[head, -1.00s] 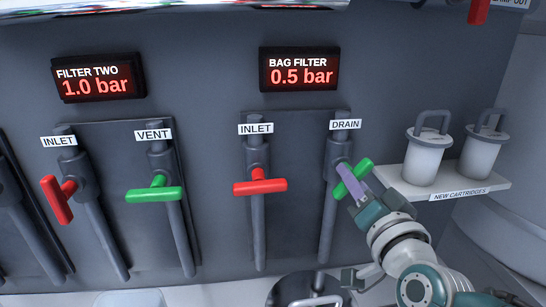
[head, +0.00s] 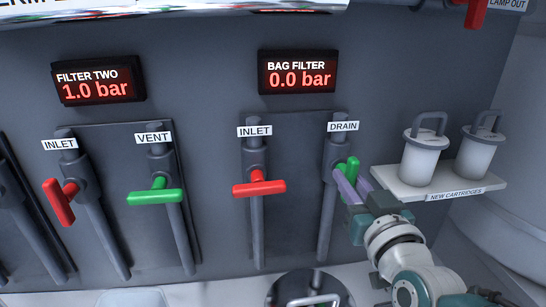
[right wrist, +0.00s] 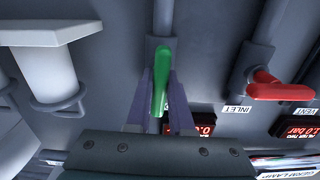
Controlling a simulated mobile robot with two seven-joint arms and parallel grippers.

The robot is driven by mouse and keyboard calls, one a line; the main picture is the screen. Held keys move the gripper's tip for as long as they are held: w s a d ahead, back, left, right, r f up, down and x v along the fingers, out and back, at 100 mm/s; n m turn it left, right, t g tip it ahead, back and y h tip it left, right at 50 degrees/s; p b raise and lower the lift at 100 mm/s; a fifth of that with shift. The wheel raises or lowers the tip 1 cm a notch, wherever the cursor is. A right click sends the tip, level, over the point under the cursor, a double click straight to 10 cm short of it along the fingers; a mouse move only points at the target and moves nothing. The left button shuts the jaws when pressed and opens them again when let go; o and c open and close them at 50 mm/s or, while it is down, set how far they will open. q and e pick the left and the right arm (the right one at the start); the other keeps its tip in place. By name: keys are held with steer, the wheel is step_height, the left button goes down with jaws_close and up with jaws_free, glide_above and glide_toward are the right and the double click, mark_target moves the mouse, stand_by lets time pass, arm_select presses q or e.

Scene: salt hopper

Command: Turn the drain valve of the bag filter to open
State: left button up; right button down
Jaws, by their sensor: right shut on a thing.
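The green drain valve handle (head: 352,170) is on the pipe under the DRAIN label (head: 343,126), at the right of the bag filter panel. In the right wrist view the handle (right wrist: 161,80) lies in line with its pipe. My right gripper (head: 347,186) is shut on the handle, its purple fingers on either side. It also shows in the right wrist view (right wrist: 161,105). The bag filter display (head: 297,73) reads 0.0 bar. My left gripper is not in view.
The red bag filter inlet handle (head: 259,188) is crosswise, left of the drain pipe. A shelf (head: 440,188) with two white cartridges stands close to the right of my gripper. The filter two display (head: 97,80) reads 1.0 bar, above a red inlet handle and a green vent handle.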

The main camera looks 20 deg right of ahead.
stand_by(0.4)
steer(key=c, duration=0.8)
jaws_free()
steer(key=p+v, duration=0.1)
steer(key=v, duration=0.9)
